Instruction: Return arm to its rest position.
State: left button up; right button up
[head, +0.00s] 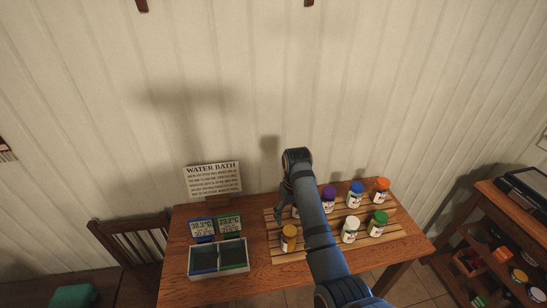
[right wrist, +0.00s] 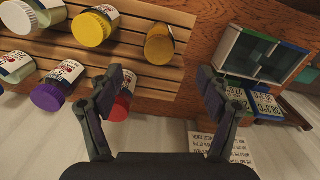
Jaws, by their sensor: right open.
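My right arm reaches up from the bottom of the head view over the table. My right gripper (head: 284,203) hangs at its far end, above the left part of a slatted wooden rack (head: 270,228). In the right wrist view the gripper (right wrist: 162,84) is open, with its two fingers wide apart and nothing between them. A red-lidded jar (right wrist: 122,97) is partly covered by a finger. My left gripper is not in view.
Several jars stand on the rack, including purple (head: 328,194), blue (head: 356,190), orange (head: 381,186), white (head: 349,231) and green (head: 378,221). A two-part water bath (head: 218,271) and a sign (head: 212,178) are on the left. A loaded shelf (head: 490,240) stands at right.

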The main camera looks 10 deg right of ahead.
jog(key=s+d+f+m+t, duration=0.2)
jog(key=s+d+f, duration=0.6)
jog(key=s, duration=0.3)
jog(key=s+d+r+t+h, duration=0.15)
jog(key=s+r, duration=0.25)
jog(key=s, duration=1)
notch_tip(320, 180, down, 35)
jog(key=s+d+g+b, duration=0.1)
jog(key=s+d+b, duration=0.2)
jog(key=b, duration=0.5)
pick_arm(q)
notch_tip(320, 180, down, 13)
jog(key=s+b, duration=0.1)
jog(key=b, duration=0.4)
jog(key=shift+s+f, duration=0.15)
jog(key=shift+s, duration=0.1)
pick_arm(e)
jog(key=s+f+g, duration=0.1)
jog(key=s+f, duration=1.7)
jog(key=f, duration=0.2)
jog(key=shift+d+f+y, duration=0.35)
jog(key=shift+d, duration=0.1)
